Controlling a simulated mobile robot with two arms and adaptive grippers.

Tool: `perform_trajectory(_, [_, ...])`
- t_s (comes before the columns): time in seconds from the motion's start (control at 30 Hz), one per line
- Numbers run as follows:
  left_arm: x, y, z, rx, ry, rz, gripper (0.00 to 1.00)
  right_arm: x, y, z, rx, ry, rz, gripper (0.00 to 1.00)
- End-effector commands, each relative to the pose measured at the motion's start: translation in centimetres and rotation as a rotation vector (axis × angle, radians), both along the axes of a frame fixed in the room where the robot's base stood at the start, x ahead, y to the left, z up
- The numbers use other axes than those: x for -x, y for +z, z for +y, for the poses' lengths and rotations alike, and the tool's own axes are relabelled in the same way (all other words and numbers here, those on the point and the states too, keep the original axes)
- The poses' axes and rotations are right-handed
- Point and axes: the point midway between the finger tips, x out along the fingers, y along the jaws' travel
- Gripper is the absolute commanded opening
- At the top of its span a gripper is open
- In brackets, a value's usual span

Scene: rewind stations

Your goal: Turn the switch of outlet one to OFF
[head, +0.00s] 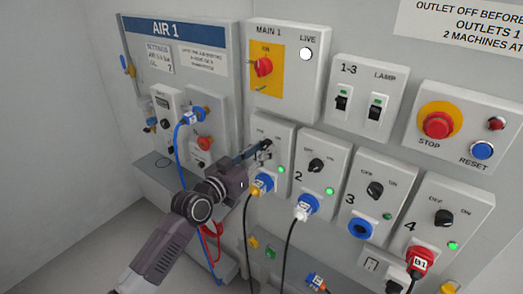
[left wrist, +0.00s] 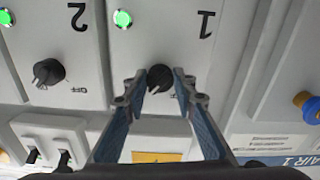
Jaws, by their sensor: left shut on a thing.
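The outlet one panel (head: 285,139) stands at the left of a row of outlets. My left gripper (head: 263,147) reaches it from the lower left and covers part of its face. In the left wrist view, my left gripper (left wrist: 160,90) is shut on the black switch knob (left wrist: 160,75) of outlet one, with a finger on each side. The view there is upside down, and the "1" label (left wrist: 206,25) is readable. The green lamp (left wrist: 122,18) of outlet one is lit. I cannot tell the knob's exact pointing. My right gripper is not in view.
Outlet two's knob (head: 316,165) is close by on the right. A yellow and blue plug (head: 262,185) with a cable sits below outlet one's switch. The MAIN 1 panel (head: 312,85) is above. A blue hose (head: 183,150) hangs from the AIR 1 board (head: 218,80) at left.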

Motion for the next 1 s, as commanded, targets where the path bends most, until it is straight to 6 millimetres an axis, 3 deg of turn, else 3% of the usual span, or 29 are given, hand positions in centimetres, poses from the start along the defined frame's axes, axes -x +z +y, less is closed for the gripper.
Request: perform_trajectory(1.0, [0.1, 0.2, -0.1, 0.761, 0.001, 0.553, 0.01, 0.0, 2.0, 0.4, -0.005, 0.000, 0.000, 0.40])
